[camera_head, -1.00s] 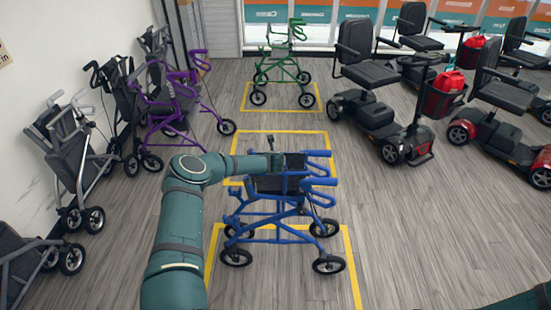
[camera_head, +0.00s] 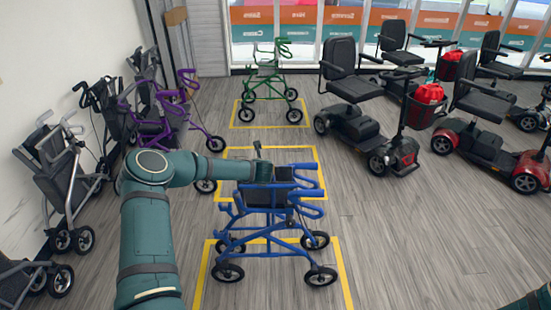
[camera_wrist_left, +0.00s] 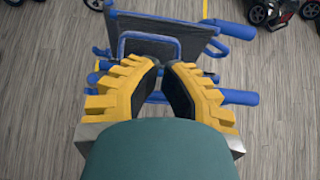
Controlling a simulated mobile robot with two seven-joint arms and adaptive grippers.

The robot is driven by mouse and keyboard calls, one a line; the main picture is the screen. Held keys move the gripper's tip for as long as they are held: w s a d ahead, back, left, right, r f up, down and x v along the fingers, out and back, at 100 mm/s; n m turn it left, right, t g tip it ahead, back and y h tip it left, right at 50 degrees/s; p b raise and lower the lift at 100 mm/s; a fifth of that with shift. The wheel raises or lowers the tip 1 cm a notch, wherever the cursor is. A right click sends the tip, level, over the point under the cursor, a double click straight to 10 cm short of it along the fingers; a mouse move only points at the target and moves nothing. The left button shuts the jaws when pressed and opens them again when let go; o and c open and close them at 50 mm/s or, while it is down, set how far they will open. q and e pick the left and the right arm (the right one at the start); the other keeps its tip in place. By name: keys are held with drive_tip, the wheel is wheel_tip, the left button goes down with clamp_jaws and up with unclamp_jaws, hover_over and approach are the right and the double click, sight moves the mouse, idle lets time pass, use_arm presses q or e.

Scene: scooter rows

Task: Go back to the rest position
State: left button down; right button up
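My left arm reaches in from the left in the head view. My left gripper (camera_head: 258,152) is at the seat and backrest of a blue rollator (camera_head: 270,240), and its fingers are hard to make out there. In the left wrist view the gripper's yellow-backed fingers (camera_wrist_left: 166,66) are apart with a gap between their dark pads. The blue rollator's frame and dark panel (camera_wrist_left: 165,40) lie beyond the fingertips, with nothing visibly held. Only a bit of my right arm shows at the bottom right corner; its gripper is out of view.
The blue rollator stands upright around yellow floor markings (camera_head: 345,285). A green rollator (camera_head: 268,85) stands in another marked square behind. A purple rollator (camera_head: 165,130) and grey ones (camera_head: 65,185) line the left wall. Mobility scooters (camera_head: 360,125) stand at right. Floor at front right is clear.

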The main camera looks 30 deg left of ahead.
use_arm(q)
drive_tip(key=shift+s+r, duration=0.1)
drive_tip(key=s+d+f+m+h+b, duration=0.1)
drive_tip(key=s+d+f+m+h, duration=0.2)
drive_tip(key=d+m, duration=0.7)
drive_tip(key=s+d+f+m+h+b, duration=0.1)
drive_tip(key=s+d+f+m+h, duration=0.2)
drive_tip(key=d+m, duration=0.7)
drive_tip(key=s+d+f+m+g+h, duration=0.1)
drive_tip(key=s+d+f+m+g, duration=0.15)
drive_tip(key=s+d+m, duration=0.35)
drive_tip(key=s+d+f+m+g+h, duration=0.1)
drive_tip(key=s+d+f+m+h, duration=0.2)
drive_tip(key=s+d, duration=0.35)
drive_tip(key=s+d+m+g+b, duration=0.1)
drive_tip(key=s+m+g, duration=0.2)
drive_tip(key=s+m, duration=0.8)
drive_tip(key=s+f, duration=0.1)
drive_tip(key=s, duration=0.3)
drive_tip(key=shift+d+y+b, duration=0.3)
drive_tip(key=shift+d+y, duration=0.05)
drive_tip(key=shift+y, duration=0.05)
drive_tip(key=shift+g, duration=0.25)
